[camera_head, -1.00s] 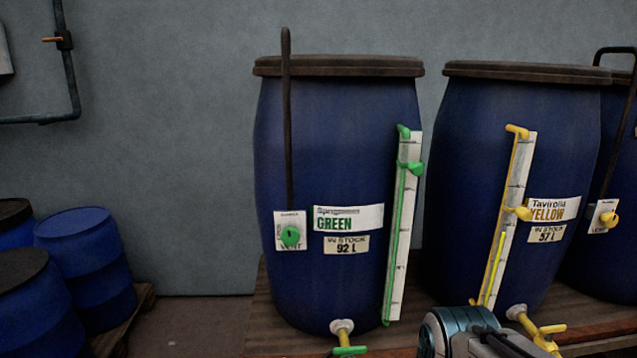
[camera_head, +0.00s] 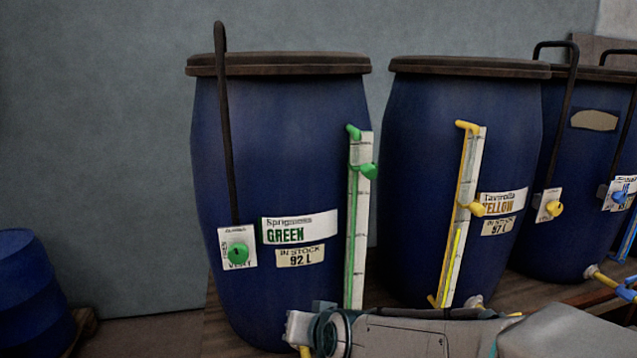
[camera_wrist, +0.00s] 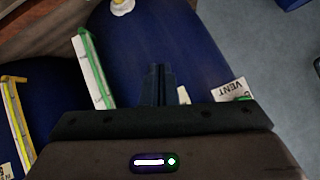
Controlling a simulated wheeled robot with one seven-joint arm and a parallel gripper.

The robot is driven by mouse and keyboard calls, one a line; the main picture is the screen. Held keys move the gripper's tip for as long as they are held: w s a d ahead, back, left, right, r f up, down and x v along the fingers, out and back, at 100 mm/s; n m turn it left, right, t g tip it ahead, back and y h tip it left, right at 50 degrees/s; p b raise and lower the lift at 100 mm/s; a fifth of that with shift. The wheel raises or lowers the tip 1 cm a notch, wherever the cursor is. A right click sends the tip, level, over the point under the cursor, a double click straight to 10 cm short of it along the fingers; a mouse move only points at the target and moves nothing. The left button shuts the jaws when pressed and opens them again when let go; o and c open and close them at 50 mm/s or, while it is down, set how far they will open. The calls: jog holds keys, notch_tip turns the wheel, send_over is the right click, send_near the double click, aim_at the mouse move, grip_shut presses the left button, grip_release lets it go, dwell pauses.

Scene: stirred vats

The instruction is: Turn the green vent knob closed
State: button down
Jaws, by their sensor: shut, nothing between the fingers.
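The green vent knob (camera_head: 238,252) is a round knob on a white plate (camera_head: 223,236) at the lower left front of the blue GREEN vat (camera_head: 290,180). A dark mark shows on its face. In the wrist view only a green sliver of the knob (camera_wrist: 244,98) shows beside the VENT plate (camera_wrist: 229,91); my gripper body hides the rest. My gripper (camera_wrist: 158,70) is shut and empty, its fingers pointing at the blue vat wall, to the left of the plate in that view. In the head view my arm crosses the lower middle, right of the knob.
A green level gauge (camera_head: 358,220) runs up the vat's right side. A black pipe (camera_head: 228,140) rises above the knob. The yellow-labelled vat (camera_head: 430,160) stands to the right, with more beyond. A blue drum (camera_head: 30,290) stands at lower left.

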jog(key=a+r+m+t, duration=0.2)
jog(key=a+r+t, duration=0.15)
jog(key=a, duration=0.35)
jog(key=a+r+m+t, duration=0.1)
jog(key=a+r+t, duration=0.1)
jog(key=a+t, duration=0.35)
jog(key=x, duration=0.7)
jog(key=shift+w+a+f+g+b, duration=0.3)
jog(key=shift+f+b, duration=0.1)
jog(key=shift+d+r, duration=0.1)
jog(key=shift+r, duration=0.25)
jog(key=shift+f+b, duration=0.15)
jog(key=shift+b, duration=0.25)
jog(key=v, duration=0.6)
jog(key=shift+f+b, duration=0.25)
jog(key=shift+b, duration=0.1)
